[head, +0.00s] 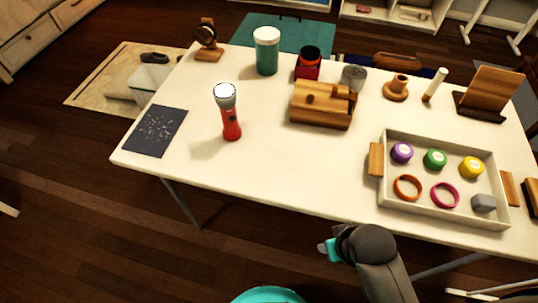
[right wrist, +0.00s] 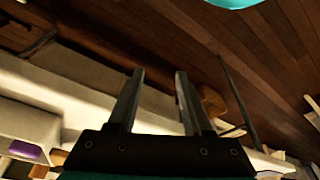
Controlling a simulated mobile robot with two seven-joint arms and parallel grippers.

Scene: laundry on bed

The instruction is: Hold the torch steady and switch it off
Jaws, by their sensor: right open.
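A red torch (head: 231,118) with a silvery head stands upright on the white table (head: 280,172), left of the middle. Its pale lens end points up; I cannot tell whether it is lit. My right gripper (right wrist: 157,85) is open in the right wrist view, with nothing between its fingers. In the head view my right arm is low, in front of the table's near edge, well away from the torch; its fingers are hardly visible there. My left gripper is not in view.
A dark speckled mat (head: 156,131) lies left of the torch. A teal jar (head: 266,52) stands behind it, and a wooden box (head: 321,105) is to its right. A white tray (head: 384,190) with several small items fills the right front. The table's front left is clear.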

